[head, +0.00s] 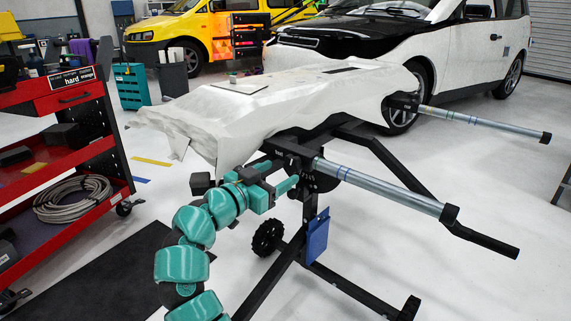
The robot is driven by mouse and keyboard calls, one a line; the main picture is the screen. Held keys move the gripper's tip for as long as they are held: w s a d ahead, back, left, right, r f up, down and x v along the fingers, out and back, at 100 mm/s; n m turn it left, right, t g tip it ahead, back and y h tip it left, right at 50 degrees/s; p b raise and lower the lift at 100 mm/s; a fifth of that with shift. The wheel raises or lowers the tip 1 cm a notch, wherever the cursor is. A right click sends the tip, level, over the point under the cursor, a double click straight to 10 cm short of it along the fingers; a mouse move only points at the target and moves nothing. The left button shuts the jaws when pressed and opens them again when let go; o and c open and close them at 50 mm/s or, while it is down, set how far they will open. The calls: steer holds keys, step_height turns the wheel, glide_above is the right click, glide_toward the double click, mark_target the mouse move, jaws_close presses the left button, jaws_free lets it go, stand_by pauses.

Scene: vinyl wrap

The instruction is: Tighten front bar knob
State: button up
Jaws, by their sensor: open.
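The front bar (380,187) is a silver tube running from the black stand's top bracket out to the right, with a black end piece (450,215). A black toothed round knob or wheel (268,237) shows low on the stand, below my gripper. I cannot tell for certain which is the front bar knob. My teal gripper (281,177) is open, close to the left side of the bracket under the white-covered panel. Its fingers point right toward the bracket; any contact is unclear.
The white-wrapped panel (270,105) lies over the stand just above my gripper. A rear bar (475,119) extends right. A blue pouch (317,236) hangs on the stand's post. A red tool cart (75,95) stands left. Floor at right is clear.

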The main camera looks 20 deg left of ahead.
steer(key=p+v, duration=0.4)
steer(key=v, duration=0.9)
steer(key=shift+s, duration=0.1)
